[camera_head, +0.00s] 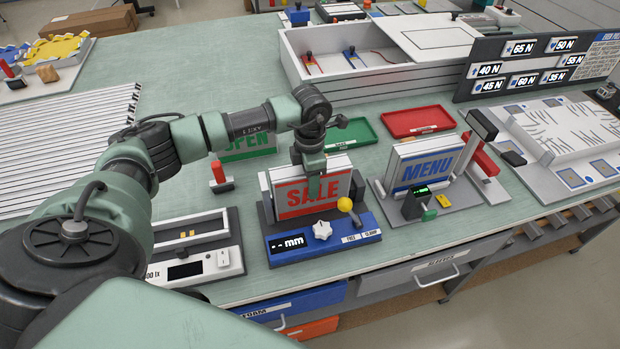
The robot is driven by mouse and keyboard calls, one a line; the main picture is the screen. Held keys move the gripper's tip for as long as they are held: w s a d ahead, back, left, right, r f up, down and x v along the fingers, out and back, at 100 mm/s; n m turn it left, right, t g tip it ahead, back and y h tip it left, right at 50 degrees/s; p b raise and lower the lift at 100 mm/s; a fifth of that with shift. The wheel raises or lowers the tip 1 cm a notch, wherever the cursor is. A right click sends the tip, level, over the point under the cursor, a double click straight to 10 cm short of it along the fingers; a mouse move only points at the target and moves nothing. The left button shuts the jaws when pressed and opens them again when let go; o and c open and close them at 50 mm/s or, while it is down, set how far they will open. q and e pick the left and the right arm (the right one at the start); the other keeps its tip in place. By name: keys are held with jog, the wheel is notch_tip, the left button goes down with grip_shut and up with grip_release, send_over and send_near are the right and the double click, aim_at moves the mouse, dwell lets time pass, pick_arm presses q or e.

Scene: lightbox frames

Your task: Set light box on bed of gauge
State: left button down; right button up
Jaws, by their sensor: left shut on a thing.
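The gauge has a display reading "-- mm", a white star knob (322,230) and a yellow-ball lever (345,205). My left gripper (314,186) comes down from above over the upper part of the SALE box and is shut on it. The box's lower edge is right at the gauge bed; I cannot tell whether it touches. My right gripper is not in view.
A MENU light box (425,168) stands in a grey fixture to the right. A device with a screen (190,262) is at the left. An OPEN panel (247,146), a green tray (349,135) and a red tray (417,121) lie behind. The far-left table is partly clear.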

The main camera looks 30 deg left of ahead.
pick_arm(q)
jog(key=shift+f, duration=0.1)
jog(key=c, duration=0.7)
grip_release()
notch_tip(320, 180, up, 11)
jog(key=b, duration=0.4)
jog(key=shift+r, duration=0.7)
